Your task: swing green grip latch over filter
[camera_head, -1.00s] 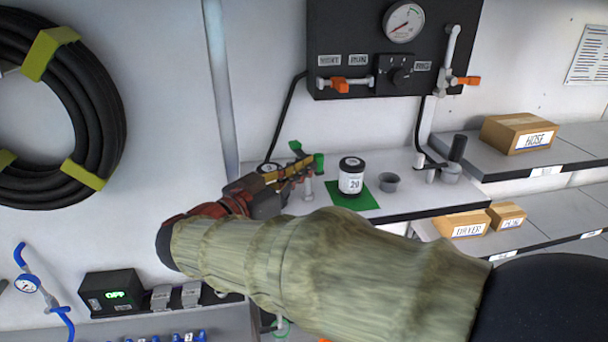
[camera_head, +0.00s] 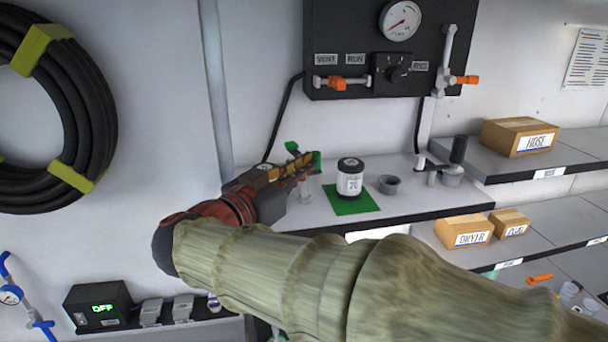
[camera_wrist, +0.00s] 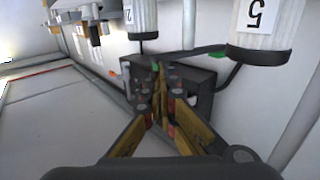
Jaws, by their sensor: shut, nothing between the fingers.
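My gripper (camera_head: 312,160) is shut and empty above the left part of the grey counter. A green piece (camera_head: 292,147) shows above its fingers and another (camera_head: 317,161) beside the fingertips. In the wrist view the closed fingertips (camera_wrist: 159,72) meet at a dark bar with a green end (camera_wrist: 216,48) to their right. This green end looks like the green grip latch. I cannot tell whether the fingertips touch the bar. Which part is the filter is unclear.
A jar with a black lid (camera_head: 350,180) stands on a green mat (camera_head: 352,206), with a grey cup (camera_head: 389,184) to its right. A black gauge panel (camera_head: 345,60) hangs above. Cardboard boxes (camera_head: 520,136) sit on the right shelves. My arm hides the counter's lower left.

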